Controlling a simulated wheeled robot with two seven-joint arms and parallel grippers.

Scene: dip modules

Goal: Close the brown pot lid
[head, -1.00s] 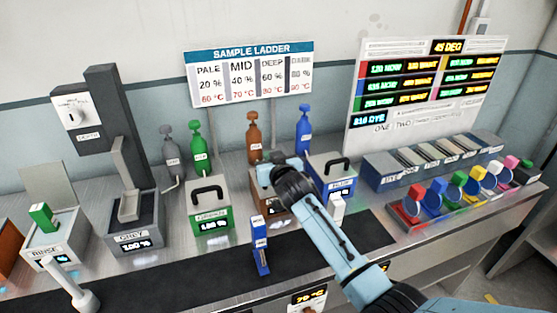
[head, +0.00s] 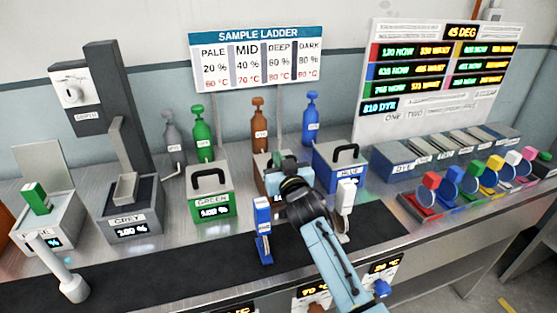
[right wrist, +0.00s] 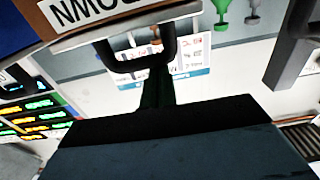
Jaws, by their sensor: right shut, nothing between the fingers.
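The brown pot (head: 260,161) stands between the green pot (head: 210,183) and the blue pot (head: 337,177), mostly hidden by my right gripper. My right gripper (head: 284,165) is shut and empty, over the brown pot. In the right wrist view, a label (right wrist: 90,10) that reads as upside-down BROWN shows at the top left. A black handle (right wrist: 168,45) is just below it, right in front of the dark gripper body (right wrist: 165,130). I cannot tell how far the brown lid is raised, or whether the fingers touch it. My left gripper is not in view.
A blue upright piece (head: 263,225) and a white one (head: 345,200) stand in front, either side of my right arm. Several bottles stand behind the pots. The dark mat (head: 170,270) has free room.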

